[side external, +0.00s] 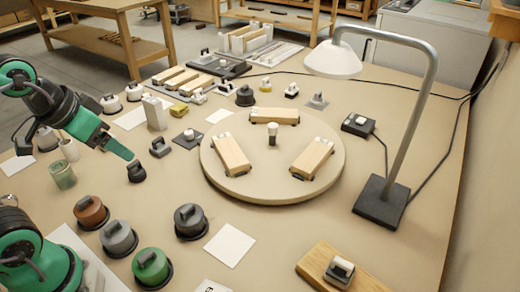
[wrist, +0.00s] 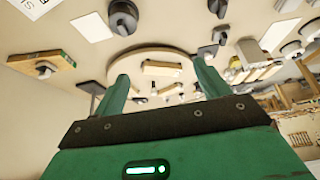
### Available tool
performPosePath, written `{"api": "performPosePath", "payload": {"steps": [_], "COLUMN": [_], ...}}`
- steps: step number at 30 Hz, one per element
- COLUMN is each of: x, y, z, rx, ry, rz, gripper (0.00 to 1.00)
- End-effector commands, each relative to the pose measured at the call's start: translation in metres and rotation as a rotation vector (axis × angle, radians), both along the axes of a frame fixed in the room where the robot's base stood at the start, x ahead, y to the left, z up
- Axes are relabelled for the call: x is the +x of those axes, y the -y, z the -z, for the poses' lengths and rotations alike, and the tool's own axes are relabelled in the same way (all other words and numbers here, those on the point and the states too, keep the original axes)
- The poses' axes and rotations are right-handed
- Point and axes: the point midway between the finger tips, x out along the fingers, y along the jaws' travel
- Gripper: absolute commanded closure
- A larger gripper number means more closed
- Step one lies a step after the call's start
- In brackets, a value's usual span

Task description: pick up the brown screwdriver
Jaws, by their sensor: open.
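I cannot make out a brown screwdriver in either view. My gripper (side external: 128,153) is at the left in the side view, held above the bench, pointing down and to the right. In the wrist view my gripper (wrist: 161,68) shows two green fingers spread apart with nothing between them. It is open and empty. A small dark knob-like piece (side external: 136,172) shows just below the fingertips in the side view; I cannot tell whether they touch.
A round turntable (side external: 270,188) with several wooden blocks stands mid-bench. A desk lamp (side external: 381,200) stands at the right. A brown lidded pot (side external: 90,212) and green pot (side external: 151,267) stand front left. A wooden board (side external: 318,263) lies front right.

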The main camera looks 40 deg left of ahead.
Motion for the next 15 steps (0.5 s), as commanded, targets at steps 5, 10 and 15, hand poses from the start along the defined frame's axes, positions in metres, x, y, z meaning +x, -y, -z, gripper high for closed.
{"api": "performPosePath", "payload": {"steps": [5, 10, 15], "x": [0.0003, 0.0006, 0.0051], "y": [-0.0002, -0.0003, -0.0019], "z": [-0.0001, -0.0002, -0.0036], "rx": [-0.001, -0.001, -0.004], "ry": [0.001, 0.001, 0.0], "rz": [-0.002, -0.003, -0.015], "gripper": [0.4, 0.4, 0.4]}}
